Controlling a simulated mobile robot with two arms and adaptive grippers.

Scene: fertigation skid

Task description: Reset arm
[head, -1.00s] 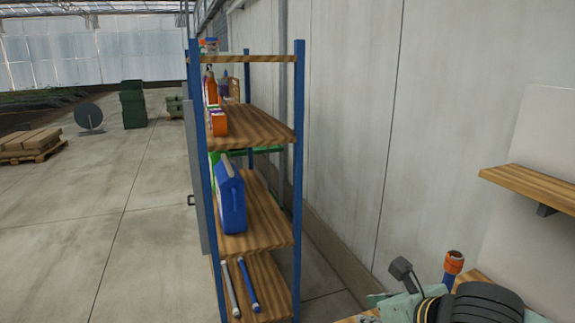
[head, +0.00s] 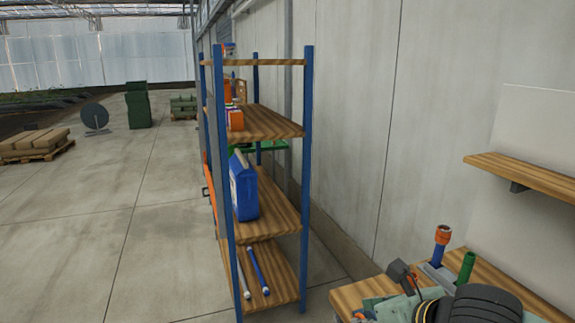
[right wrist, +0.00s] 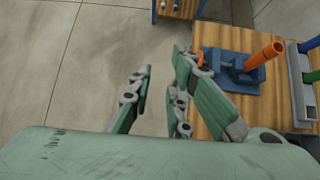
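My left gripper is in neither view.
A blue-posted shelf rack (head: 308,150) holds a blue jug (head: 243,190) and an orange box (head: 235,119). On the bench stand an orange-topped tube (head: 442,236) and a green tube (head: 466,268). A wooden wall shelf (head: 530,178) is at right.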

